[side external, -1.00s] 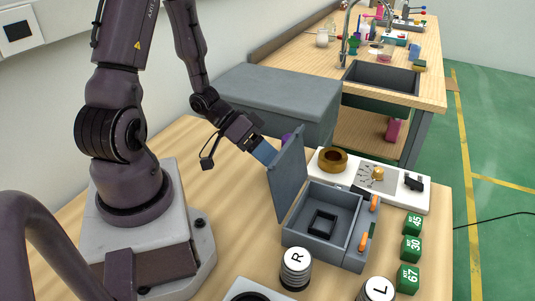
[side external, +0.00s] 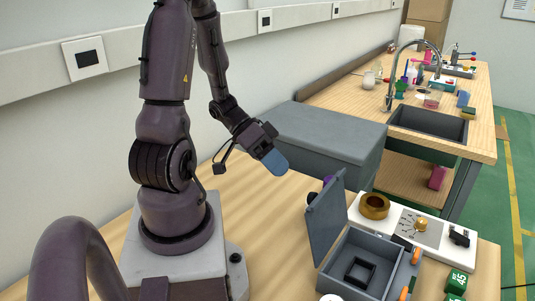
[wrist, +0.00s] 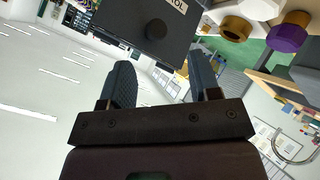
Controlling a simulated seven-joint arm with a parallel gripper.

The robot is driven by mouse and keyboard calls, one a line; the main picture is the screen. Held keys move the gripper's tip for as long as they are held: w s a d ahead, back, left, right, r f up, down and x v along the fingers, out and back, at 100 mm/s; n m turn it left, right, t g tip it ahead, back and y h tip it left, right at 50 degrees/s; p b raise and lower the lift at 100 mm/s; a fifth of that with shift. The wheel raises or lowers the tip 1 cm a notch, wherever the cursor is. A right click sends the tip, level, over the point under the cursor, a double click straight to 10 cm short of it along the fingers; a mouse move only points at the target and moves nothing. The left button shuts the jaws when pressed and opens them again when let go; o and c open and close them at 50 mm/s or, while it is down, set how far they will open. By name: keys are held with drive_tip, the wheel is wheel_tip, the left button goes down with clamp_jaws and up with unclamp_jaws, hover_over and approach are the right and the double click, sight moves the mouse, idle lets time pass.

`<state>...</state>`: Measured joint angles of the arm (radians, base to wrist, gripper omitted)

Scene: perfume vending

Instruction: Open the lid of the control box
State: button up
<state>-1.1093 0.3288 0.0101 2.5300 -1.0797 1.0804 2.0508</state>
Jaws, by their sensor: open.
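The grey control box (side external: 342,262) sits on the wooden table with its lid (side external: 324,218) standing up on its left side. The inside is exposed and holds a small black square frame (side external: 360,270). In the wrist view the lid (wrist: 125,18) shows its outer face, with a dark round knob (wrist: 156,28) and part of a label ending in "ROL". My gripper (side external: 278,164) is up and to the left of the lid, apart from it and empty. Its two fingers (wrist: 163,76) are spread in the wrist view.
A white panel (side external: 408,216) with a brass ring (side external: 374,206) lies behind the box. A large grey case (side external: 335,135) stands farther back. Orange latches (side external: 416,256) and green cubes (side external: 457,281) are to the right. Bare tabletop lies left of the lid.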

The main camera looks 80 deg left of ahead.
drive_tip(key=v, duration=0.3)
drive_tip(key=shift+s+a+r, duration=0.25)
drive_tip(key=w+d+r+g+y, duration=0.1)
drive_tip(key=d+r+g+y, duration=0.1)
drive_tip(key=d+r+y, duration=0.5)
drive_tip(key=d+r, duration=0.6)
drive_tip(key=r, duration=0.1)
drive_tip(key=shift+w+y, duration=0.35)
drive_tip(key=shift+y, duration=0.05)
